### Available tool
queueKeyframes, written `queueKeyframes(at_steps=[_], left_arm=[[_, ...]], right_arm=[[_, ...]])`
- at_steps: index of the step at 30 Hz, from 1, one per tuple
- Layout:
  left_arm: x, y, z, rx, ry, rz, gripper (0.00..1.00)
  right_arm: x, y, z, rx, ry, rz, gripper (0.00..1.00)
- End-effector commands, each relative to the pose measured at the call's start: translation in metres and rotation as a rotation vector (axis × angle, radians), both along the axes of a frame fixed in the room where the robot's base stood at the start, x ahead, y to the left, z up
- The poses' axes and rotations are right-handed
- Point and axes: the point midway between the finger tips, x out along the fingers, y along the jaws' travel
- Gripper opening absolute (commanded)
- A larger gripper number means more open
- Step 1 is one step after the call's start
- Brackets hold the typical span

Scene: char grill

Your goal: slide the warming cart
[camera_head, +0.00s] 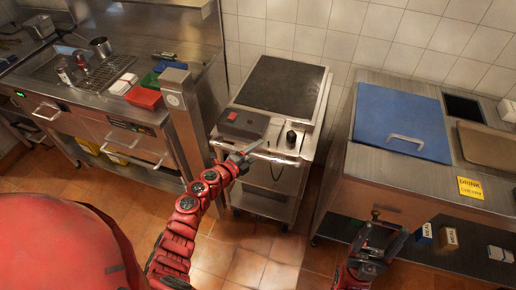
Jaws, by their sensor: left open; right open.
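The warming cart (285,157) is a steel cart on wheels in the middle, against the tiled wall. It has a dark flat plate on top, a dark box with a red switch and a black knob at its front. My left gripper (250,150) is open at the cart's front left edge, by the dark box. I cannot tell whether it touches the cart. My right gripper (377,229) is open and empty, right of the cart and in front of the right-hand counter.
A steel counter (391,172) with a blue lid (400,112) stands right of the cart across a narrow gap. A steel post (184,122) and a grill counter (80,122) stand on the left. Tiled floor (245,255) is clear in front of the cart.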

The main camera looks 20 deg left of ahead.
Motion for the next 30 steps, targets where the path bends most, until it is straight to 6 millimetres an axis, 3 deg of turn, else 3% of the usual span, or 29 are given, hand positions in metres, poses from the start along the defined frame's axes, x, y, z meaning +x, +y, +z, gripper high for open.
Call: queueKeyframes(at_steps=[12, 22, 30], left_arm=[[0.0064, -0.0051, -0.0012, -0.002, 0.0, -0.004, 0.58], [0.0063, -0.0048, -0.0012, -0.002, 0.0, -0.004, 0.0], [0.0061, -0.0048, -0.0014, -0.002, 0.0, -0.004, 0.0]], right_arm=[[0.0001, -0.0001, 0.0009, 0.0, 0.0, 0.0, 0.67], [0.0, 0.0, 0.0008, 0.0, 0.0, 0.0, 0.67], [-0.0001, 0.0, 0.0008, 0.0, 0.0, 0.0, 0.67]])
